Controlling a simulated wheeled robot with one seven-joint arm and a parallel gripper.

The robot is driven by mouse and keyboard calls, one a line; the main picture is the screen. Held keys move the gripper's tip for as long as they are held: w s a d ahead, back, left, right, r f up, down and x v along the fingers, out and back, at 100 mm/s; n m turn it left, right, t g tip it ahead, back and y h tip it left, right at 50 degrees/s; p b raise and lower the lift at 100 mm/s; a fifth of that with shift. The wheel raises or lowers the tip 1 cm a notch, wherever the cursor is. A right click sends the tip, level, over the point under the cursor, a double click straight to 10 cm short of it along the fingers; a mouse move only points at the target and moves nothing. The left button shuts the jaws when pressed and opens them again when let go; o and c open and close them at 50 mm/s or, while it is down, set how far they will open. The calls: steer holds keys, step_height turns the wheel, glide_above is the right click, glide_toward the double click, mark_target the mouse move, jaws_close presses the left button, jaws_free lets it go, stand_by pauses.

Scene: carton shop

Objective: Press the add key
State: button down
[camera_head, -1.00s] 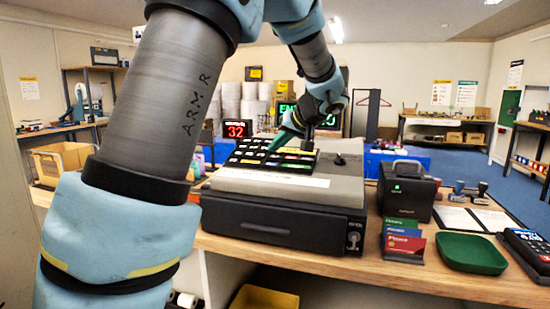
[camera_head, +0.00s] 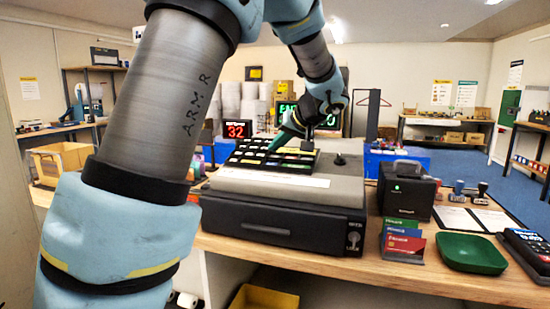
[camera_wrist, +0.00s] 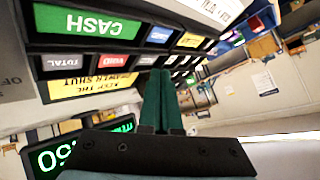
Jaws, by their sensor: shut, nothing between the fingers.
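The cash register (camera_head: 290,215) stands on the wooden counter with a dark key panel (camera_head: 250,160) on its sloped top. In the wrist view its keys appear upside down: a green CASH key (camera_wrist: 95,22), a grey TOTAL key (camera_wrist: 64,62), a red VOID key (camera_wrist: 114,61), and blue and yellow keys. I cannot make out a key labelled add. My gripper (camera_head: 278,143) has green fingers, shut and empty, over the keys. In the wrist view the shut fingertips (camera_wrist: 160,73) are by the small dark keys to the right of VOID; whether they touch one is unclear.
A black box printer (camera_head: 407,190), a card holder (camera_head: 403,243), a green tray (camera_head: 470,253) and a card terminal (camera_head: 528,250) stand to the register's right. A lit green display (camera_wrist: 55,155) shows in the wrist view.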

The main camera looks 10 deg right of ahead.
steer(key=shift+f, duration=0.15)
steer(key=shift+f+b, duration=0.3)
steer(key=shift+b, duration=0.45)
steer(key=shift+w+d+f+b, duration=0.1)
steer(key=shift+w+f+b, duration=0.05)
steer(key=shift+f+b, duration=0.35)
stand_by(0.5)
steer(key=shift+r, duration=0.25)
steer(key=shift+s+r, duration=0.2)
steer(key=shift+r, duration=0.5)
steer(key=shift+s+a+r+p, duration=0.15)
steer(key=shift+r+p, duration=0.15)
steer(key=shift+r, duration=0.5)
steer(key=shift+s+a+r+p, duration=0.15)
steer(key=shift+r+p, duration=0.15)
steer(key=shift+r, duration=0.55)
steer(key=shift+s+a+r+p, duration=0.15)
steer(key=shift+r+p, duration=0.15)
steer(key=shift+r, duration=0.5)
steer(key=shift+d, duration=0.1)
